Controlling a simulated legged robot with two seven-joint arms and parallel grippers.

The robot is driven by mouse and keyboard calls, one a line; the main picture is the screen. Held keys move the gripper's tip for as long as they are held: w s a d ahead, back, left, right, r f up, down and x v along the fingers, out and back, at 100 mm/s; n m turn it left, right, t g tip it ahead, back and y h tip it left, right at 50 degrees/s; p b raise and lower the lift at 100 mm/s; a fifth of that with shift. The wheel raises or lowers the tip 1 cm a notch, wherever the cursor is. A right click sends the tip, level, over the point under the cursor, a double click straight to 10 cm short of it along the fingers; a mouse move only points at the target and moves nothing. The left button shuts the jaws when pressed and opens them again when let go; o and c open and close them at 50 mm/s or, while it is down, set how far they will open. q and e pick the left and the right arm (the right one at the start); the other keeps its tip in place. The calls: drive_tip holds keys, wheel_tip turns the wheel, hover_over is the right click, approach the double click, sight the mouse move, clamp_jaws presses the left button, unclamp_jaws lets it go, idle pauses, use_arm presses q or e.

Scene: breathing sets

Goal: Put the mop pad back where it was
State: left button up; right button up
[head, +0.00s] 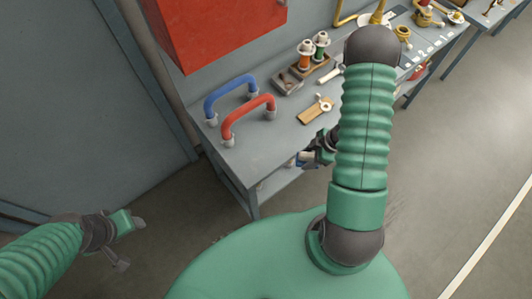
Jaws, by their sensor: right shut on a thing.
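My right gripper (318,153) is at the front edge of the workbench, partly hidden behind my own green arm. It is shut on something.
The grey workbench (255,155) carries a blue handle (230,88), a red handle (249,112), a wooden piece (313,112) and orange and green spools. A lower shelf (278,183) shows beneath. A red cabinet (220,30) hangs above. The floor at right is clear.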

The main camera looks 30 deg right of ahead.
drive_tip(key=w+a+p, duration=0.2)
drive_tip(key=w+a, duration=0.3)
drive_tip(key=a, duration=0.1)
approach(261, 157)
drive_tip(key=shift+w+a+f+p, duration=0.1)
drive_tip(key=shift+a+f+p, duration=0.15)
drive_tip(key=shift+f, duration=0.2)
drive_tip(key=shift+a+f+p, duration=0.2)
drive_tip(key=shift+f, duration=0.2)
drive_tip(key=shift+w+a+f, duration=0.1)
drive_tip(key=shift+w+f, duration=0.05)
drive_tip(key=shift+w, duration=0.2)
drive_tip(key=shift+w+a+p, duration=0.3)
drive_tip(key=shift+w+p, duration=0.05)
drive_tip(key=shift+w, duration=0.1)
wheel_tip(261, 157, down, 3)
drive_tip(key=shift+f, duration=0.4)
drive_tip(key=shift+a, duration=0.15)
drive_tip(key=o, duration=1.4)
use_arm(q)
drive_tip(key=r, duration=0.1)
drive_tip(key=a+r, duration=0.1)
drive_tip(key=r, duration=0.1)
drive_tip(key=shift+w+r, duration=0.15)
drive_tip(key=shift+r, duration=0.15)
use_arm(e)
drive_tip(key=shift+o, duration=0.2)
